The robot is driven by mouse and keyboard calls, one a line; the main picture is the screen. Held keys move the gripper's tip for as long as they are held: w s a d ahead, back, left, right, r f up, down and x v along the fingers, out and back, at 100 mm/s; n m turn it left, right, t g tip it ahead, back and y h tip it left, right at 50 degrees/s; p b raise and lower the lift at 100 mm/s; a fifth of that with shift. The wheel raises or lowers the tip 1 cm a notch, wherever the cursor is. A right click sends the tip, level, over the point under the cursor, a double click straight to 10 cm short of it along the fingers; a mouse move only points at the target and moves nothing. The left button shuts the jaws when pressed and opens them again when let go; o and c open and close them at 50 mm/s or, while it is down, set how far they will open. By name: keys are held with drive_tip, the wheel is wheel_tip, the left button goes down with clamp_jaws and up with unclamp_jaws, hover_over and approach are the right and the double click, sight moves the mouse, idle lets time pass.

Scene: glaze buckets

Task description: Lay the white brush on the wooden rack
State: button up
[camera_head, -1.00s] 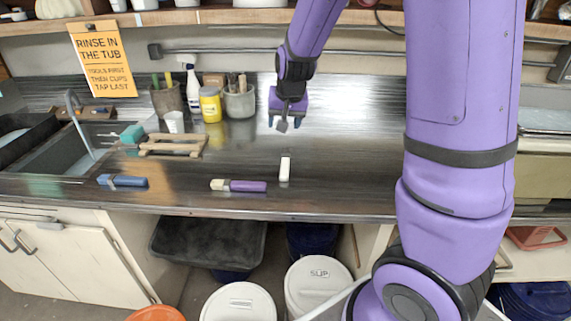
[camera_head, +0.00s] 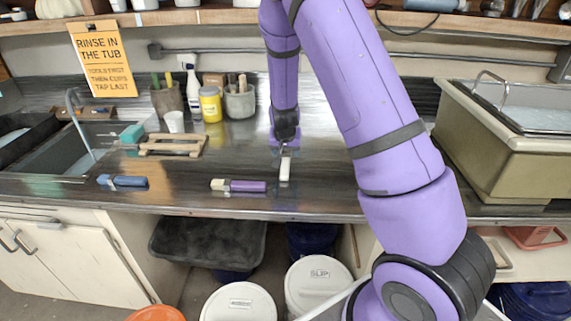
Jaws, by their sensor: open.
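The white brush (camera_head: 285,170) lies on the dark metal counter, right of the purple-handled brush (camera_head: 240,186), its length pointing toward the front edge. My gripper (camera_head: 285,149) is open at the far end of the white brush. I cannot tell whether its fingers touch the brush. The wooden rack (camera_head: 171,144) stands empty on the counter to the left, near the sink.
A blue-handled brush (camera_head: 123,181) lies near the front edge at left. A white cup (camera_head: 174,122), a yellow jar (camera_head: 211,104), a spray bottle (camera_head: 193,89) and tool crocks (camera_head: 239,101) stand behind the rack. The counter between rack and white brush is clear.

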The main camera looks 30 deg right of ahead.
sight(285, 161)
drive_tip(key=shift+x, duration=2.8)
drive_tip(key=shift+s+a+f, duration=0.15)
drive_tip(key=shift+f, duration=0.05)
drive_tip(key=c, duration=1.1)
